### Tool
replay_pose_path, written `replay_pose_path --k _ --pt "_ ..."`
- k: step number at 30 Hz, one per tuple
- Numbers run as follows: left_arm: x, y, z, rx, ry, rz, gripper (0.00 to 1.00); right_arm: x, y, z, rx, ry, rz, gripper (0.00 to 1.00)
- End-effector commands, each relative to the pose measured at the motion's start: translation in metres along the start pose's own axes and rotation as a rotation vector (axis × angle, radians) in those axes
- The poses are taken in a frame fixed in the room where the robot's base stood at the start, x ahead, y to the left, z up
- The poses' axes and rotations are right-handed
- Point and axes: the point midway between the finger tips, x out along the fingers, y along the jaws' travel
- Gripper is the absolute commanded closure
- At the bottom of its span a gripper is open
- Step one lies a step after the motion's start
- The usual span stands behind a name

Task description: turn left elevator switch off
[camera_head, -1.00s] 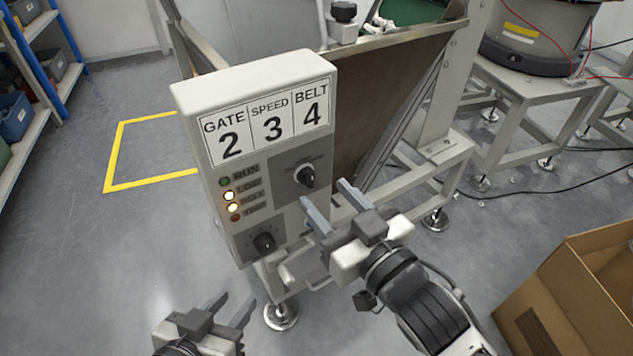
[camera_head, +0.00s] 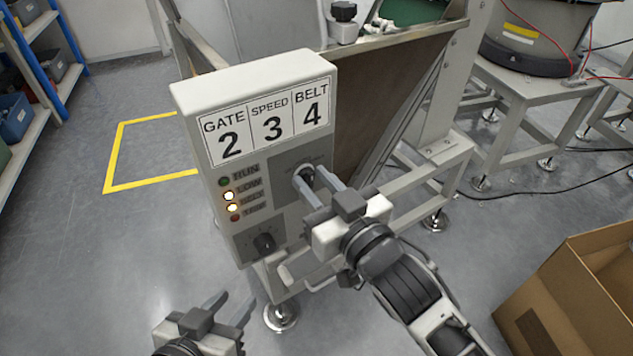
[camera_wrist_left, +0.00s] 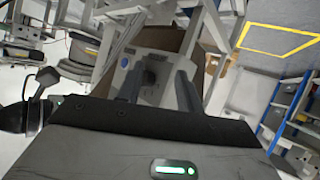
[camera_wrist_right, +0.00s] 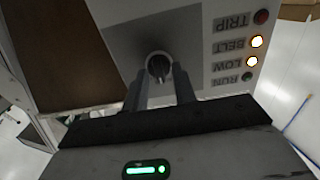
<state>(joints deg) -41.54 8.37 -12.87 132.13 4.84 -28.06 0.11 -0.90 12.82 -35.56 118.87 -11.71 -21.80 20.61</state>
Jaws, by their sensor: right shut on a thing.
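The control box (camera_head: 255,95) has a label reading GATE 2, SPEED 3, BELT 4 and two black rotary knobs. The upper right knob (camera_wrist_right: 158,67) is between the fingertips of my right gripper (camera_head: 316,186), which is shut on it; in the head view the fingers partly cover this knob. The lower left knob (camera_head: 264,242) is free. My left gripper (camera_head: 231,305) is open and empty, low in front of the box, with its fingers apart.
Two amber lamps (camera_head: 230,202) beside LOW and BELT are lit; RUN and TRIP look dark. A cardboard box (camera_head: 575,290) stands at the right. A metal frame (camera_head: 440,150) stands behind the control box. Floor at the left is clear.

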Motion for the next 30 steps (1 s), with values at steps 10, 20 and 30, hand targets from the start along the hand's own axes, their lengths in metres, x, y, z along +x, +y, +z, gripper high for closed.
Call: replay_pose_path --k 10,20,30 --pt "-0.007 0.002 -0.015 -0.003 0.004 0.0 0.64 0.0 -0.001 -0.003 -0.129 0.0 -0.001 0.96" --pt "-0.011 0.001 -0.016 -0.012 -0.035 -0.005 0.64 0.0 -0.003 -0.003 -0.404 0.0 -0.001 0.96" --pt "-0.013 0.001 -0.022 -0.025 -0.044 -0.008 0.64 0.0 -0.004 -0.001 -0.655 0.002 -0.001 0.96"
